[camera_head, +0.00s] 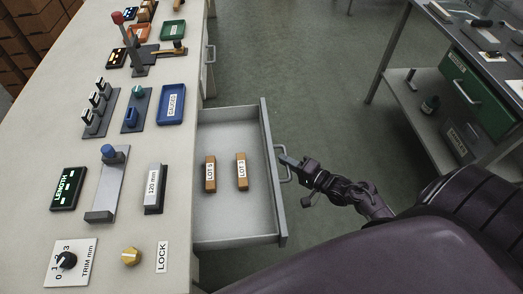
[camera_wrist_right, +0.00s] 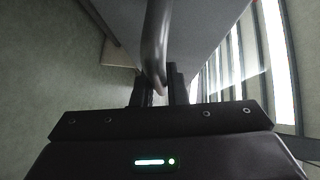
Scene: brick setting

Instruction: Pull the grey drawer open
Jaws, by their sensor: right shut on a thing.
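The grey drawer (camera_head: 232,229) stands well out from the counter, with its inside open to view. Two brown blocks lie in it, one labelled LOT 5 (camera_head: 210,183) and one labelled LOT 3 (camera_head: 241,182). Its handle (camera_head: 286,178) is a bar on the front panel. My right gripper (camera_head: 284,162) is at that handle, coming from the right. In the right wrist view the handle bar (camera_wrist_right: 157,45) runs down between the fingers of the right gripper (camera_wrist_right: 160,92), which are shut on it. My left gripper is not in view.
The counter (camera_head: 135,225) carries switches, knobs, a LENGTH display (camera_head: 68,188), a 120 mm block (camera_head: 154,189) and a blue tray (camera_head: 171,104). A bench with a green drawer (camera_head: 461,87) stands at the right. Green floor (camera_head: 290,70) lies clear between them.

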